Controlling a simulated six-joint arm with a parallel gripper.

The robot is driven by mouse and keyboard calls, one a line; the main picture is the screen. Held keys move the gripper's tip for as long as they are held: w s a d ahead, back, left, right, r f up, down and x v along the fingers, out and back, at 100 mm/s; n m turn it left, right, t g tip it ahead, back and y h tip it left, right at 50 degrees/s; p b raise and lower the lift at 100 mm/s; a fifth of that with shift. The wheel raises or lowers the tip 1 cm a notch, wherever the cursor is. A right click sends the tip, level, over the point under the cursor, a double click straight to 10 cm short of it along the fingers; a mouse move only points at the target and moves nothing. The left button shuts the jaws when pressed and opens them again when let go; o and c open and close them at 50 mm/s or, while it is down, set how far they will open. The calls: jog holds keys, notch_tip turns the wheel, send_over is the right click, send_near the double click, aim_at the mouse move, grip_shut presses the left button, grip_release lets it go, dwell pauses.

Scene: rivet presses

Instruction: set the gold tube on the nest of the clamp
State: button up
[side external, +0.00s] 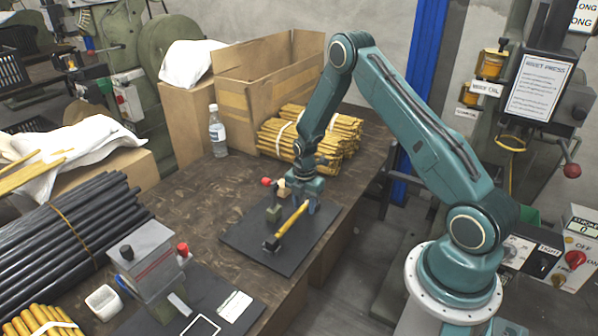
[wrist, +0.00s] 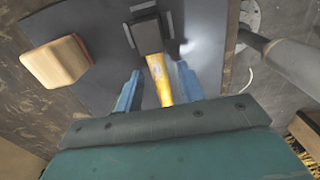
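The gold tube (side external: 291,219) lies at a slant low over a dark base plate (side external: 245,240) in the side view. Its near end meets a small dark block (side external: 271,243). In the wrist view the tube (wrist: 160,79) runs from the dark block (wrist: 145,30) toward my gripper. My gripper (wrist: 158,72) has its two blue fingers on either side of the tube, with gaps showing, so it is open. In the side view my gripper (side external: 312,196) is at the tube's far end. A clamp with a red knob (side external: 266,181) stands left of it; I cannot make out its nest.
A tan block (wrist: 57,62) stands left of the fingers in the wrist view. A press fixture (side external: 146,262), black rods (side external: 60,232) and more gold tubes (side external: 40,320) lie at left. A bottle (side external: 217,132) and tube bundles (side external: 318,138) are behind.

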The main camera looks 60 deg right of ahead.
jog(key=shift+r, duration=0.2)
notch_tip(320, 180, up, 12)
dwell(0.9)
dwell(0.5)
jog(key=s+a+r+m+t, duration=0.1)
jog(key=s+a+r+m, duration=0.2)
jog(key=r, duration=0.4)
jog(key=s+a+r+m+t, duration=0.1)
jog(key=s+a+r+m, duration=0.1)
jog(key=a+r, duration=0.3)
jog(key=s+a+r+m+t, duration=0.1)
jog(key=s+a+r+m, duration=0.15)
jog(key=r, duration=0.55)
jog(key=s+a+r+m+t, duration=0.1)
jog(key=s+a+r+m, duration=0.1)
jog(key=s, duration=0.4)
jog(key=s+a+r+m, duration=0.2)
jog(key=s+a+m, duration=0.1)
jog(key=s+m, duration=0.2)
jog(key=s+a+r+m+t, duration=0.1)
jog(key=s+a+r+m, duration=0.1)
jog(key=s, duration=0.4)
jog(key=shift+s+a+m+t, duration=0.3)
jog(key=shift+s+m, duration=0.05)
jog(key=shift+m, duration=0.4)
